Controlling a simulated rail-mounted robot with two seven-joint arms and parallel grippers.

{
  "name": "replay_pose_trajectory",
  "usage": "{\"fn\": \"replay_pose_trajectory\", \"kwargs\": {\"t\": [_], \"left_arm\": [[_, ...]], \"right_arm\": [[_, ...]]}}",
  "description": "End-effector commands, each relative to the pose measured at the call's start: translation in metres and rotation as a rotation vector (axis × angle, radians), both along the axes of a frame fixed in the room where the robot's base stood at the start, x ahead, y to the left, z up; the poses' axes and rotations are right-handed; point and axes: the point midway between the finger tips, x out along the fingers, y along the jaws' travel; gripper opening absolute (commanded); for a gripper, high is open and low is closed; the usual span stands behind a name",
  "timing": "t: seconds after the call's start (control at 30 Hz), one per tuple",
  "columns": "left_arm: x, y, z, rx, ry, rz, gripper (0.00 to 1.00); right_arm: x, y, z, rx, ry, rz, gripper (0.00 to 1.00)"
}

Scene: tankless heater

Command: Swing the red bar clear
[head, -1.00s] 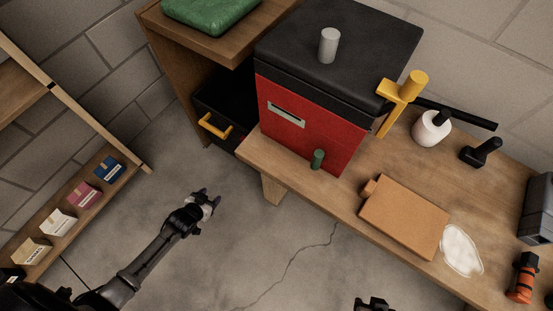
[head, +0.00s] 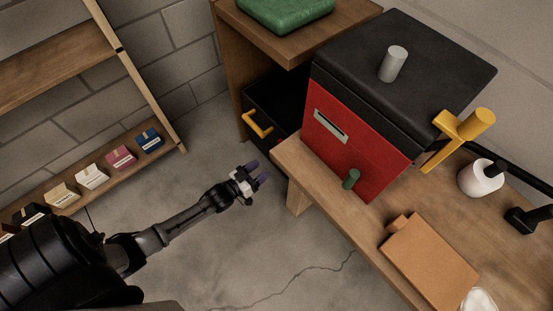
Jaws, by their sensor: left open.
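I can make out no separate red bar in the head view. A red box (head: 350,140) with a black lid (head: 405,62) stands on the wooden workbench (head: 345,218). A grey knob (head: 393,63) stands on the lid. A pale slot plate (head: 331,125) and a green knob (head: 351,179) are on the red front. A yellow T-shaped handle (head: 462,131) sits at the box's right side. My left gripper (head: 258,174) is open and empty, over the floor to the left of the bench and apart from the box. My right gripper is outside the picture.
A black drawer with a yellow handle (head: 258,125) stands partly open beneath a wooden shelf carrying a green case (head: 285,10). A rack (head: 165,155) with small boxes is at left. Floor between is clear.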

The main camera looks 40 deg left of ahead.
Motion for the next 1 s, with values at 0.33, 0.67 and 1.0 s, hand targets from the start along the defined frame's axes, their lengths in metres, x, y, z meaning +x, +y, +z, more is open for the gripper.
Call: {"fn": "replay_pose_trajectory", "kwargs": {"t": [0.33,0.67,1.0], "left_arm": [[0.058,-0.009,-0.002,0.002,-0.002,-0.001,0.55],[0.078,-0.012,-0.001,0.002,0.001,0.001,0.55],[0.08,-0.012,0.0,0.001,0.002,0.001,0.53]], "right_arm": [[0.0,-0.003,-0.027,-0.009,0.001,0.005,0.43],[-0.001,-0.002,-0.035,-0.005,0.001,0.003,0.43],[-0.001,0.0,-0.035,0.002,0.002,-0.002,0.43]]}}
